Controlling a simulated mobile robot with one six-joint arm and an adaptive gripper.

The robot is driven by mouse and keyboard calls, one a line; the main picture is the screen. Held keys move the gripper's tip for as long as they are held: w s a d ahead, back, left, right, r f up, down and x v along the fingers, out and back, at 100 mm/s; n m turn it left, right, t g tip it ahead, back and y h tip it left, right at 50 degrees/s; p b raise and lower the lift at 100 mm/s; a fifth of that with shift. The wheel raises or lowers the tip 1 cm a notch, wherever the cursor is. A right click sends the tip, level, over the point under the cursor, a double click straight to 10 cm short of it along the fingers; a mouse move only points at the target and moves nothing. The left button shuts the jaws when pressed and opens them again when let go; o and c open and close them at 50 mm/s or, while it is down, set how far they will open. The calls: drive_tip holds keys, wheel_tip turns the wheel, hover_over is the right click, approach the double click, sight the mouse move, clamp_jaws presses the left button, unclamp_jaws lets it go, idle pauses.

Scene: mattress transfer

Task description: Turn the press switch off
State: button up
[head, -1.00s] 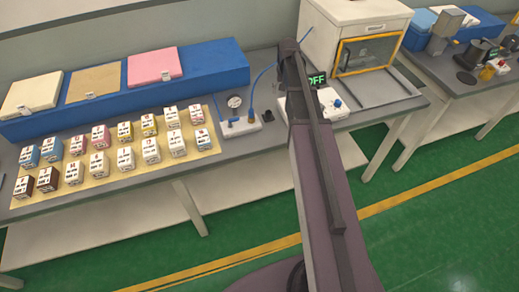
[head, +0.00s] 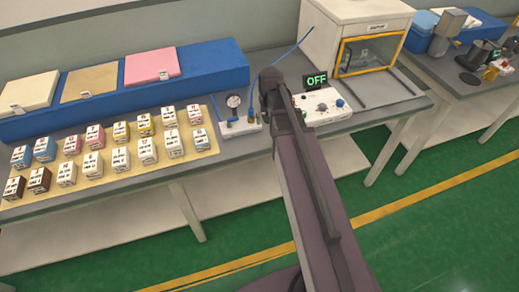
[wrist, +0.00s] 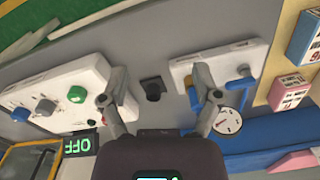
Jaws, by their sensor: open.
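The white control box (head: 324,106), with several knobs and a green button, stands on the bench right of my arm in the head view. Its display (head: 317,79) reads OFF in green. In the wrist view the box (wrist: 28,92) is at the left, with the green button (wrist: 77,94) near my left finger and the display (wrist: 82,145) below. My gripper (wrist: 158,98) is open and empty, its fingers spread between the control box and a second white box. A small red part shows partly behind the left finger. The head view hides the fingers behind my arm.
A black square piece (wrist: 153,88) lies on the bench between the fingers. The white box with blue plugs (wrist: 220,62) and a round gauge (wrist: 227,121) are at the right. A white cabinet (head: 325,35) stands behind the control box. Labelled cubes (head: 95,138) fill the left side.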

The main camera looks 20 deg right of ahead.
drive_tip(key=s+a+f+n+b, duration=0.2)
drive_tip(key=s+a+f+b, duration=0.1)
drive_tip(key=s, duration=0.5)
drive_tip(key=a+f, duration=0.1)
drive_tip(key=a, duration=0.1)
drive_tip(key=shift+a, duration=0.3)
drive_tip(key=s, duration=0.1)
drive_tip(key=s+a, duration=0.1)
drive_tip(key=s, duration=0.1)
drive_tip(key=shift+s+a+n, duration=0.1)
drive_tip(key=shift+a+n, duration=0.2)
drive_tip(key=shift+a, duration=0.05)
idle(1.0)
